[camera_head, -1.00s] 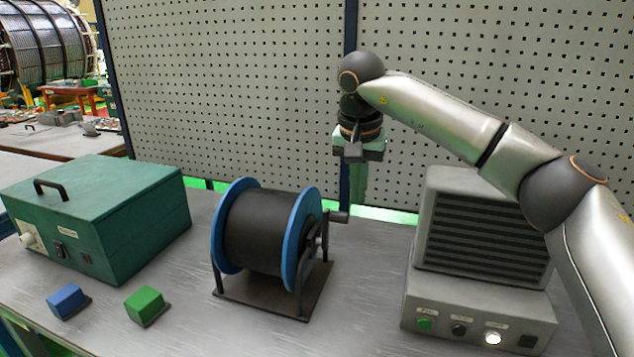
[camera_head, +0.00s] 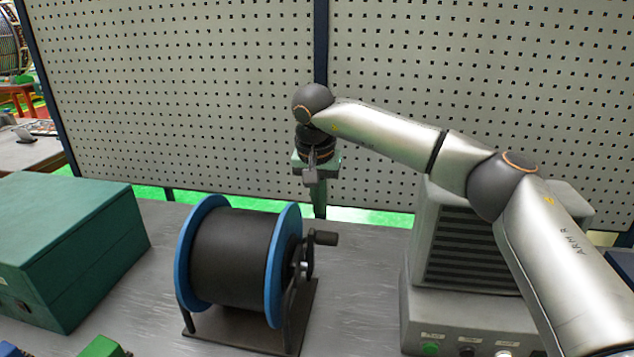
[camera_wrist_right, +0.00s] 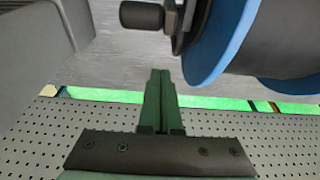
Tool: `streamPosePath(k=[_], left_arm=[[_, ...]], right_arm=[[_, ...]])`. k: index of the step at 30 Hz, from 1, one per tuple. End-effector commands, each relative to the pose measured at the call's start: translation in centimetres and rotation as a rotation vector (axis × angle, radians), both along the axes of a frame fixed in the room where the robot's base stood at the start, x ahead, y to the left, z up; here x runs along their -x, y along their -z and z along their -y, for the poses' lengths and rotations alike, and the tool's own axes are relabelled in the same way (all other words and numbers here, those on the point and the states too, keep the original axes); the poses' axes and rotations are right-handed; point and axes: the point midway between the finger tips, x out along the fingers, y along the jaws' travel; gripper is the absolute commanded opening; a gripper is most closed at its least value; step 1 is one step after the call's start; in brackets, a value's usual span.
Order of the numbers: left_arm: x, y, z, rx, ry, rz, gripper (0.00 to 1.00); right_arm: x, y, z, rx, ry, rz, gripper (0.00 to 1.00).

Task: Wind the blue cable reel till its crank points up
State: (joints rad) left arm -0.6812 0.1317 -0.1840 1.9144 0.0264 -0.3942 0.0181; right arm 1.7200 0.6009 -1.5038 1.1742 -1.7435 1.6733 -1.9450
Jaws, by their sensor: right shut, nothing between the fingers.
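The cable reel stands on the workbench left of centre, with blue flanges (camera_head: 287,262) and a dark wound drum (camera_head: 232,258). Its crank (camera_head: 322,238) is on the right side; the dark handle sits above the hub and sticks out to the right. My right gripper (camera_head: 319,208) is shut and empty, fingers down, behind and above the crank, apart from it. In the right wrist view the closed green fingers (camera_wrist_right: 160,75) point toward the bench, with the crank handle (camera_wrist_right: 142,15) beyond their tips and the blue flange (camera_wrist_right: 222,40) to the right. My left gripper is not in view.
A green case (camera_head: 75,245) stands at the left, with a green block (camera_head: 101,347) and part of a blue block (camera_head: 8,349) in front. A grey louvred unit (camera_head: 465,250) stands right of the reel. A perforated panel (camera_head: 180,90) closes the back.

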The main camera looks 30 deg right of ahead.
Motion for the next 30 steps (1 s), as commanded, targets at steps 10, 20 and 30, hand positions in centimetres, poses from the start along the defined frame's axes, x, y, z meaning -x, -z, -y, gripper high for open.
streamPosePath(k=[10, 20, 30], left_arm=[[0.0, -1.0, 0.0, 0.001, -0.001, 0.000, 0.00], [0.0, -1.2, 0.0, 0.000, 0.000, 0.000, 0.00], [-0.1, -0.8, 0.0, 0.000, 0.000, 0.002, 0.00]], right_arm=[[1.7, 1.8, -1.4, 0.001, -0.004, 0.001, 0.00], [2.8, 1.8, -2.1, -0.001, 0.000, 0.001, 0.00], [3.0, 1.9, -2.3, 0.008, -0.003, 0.011, 0.00]])
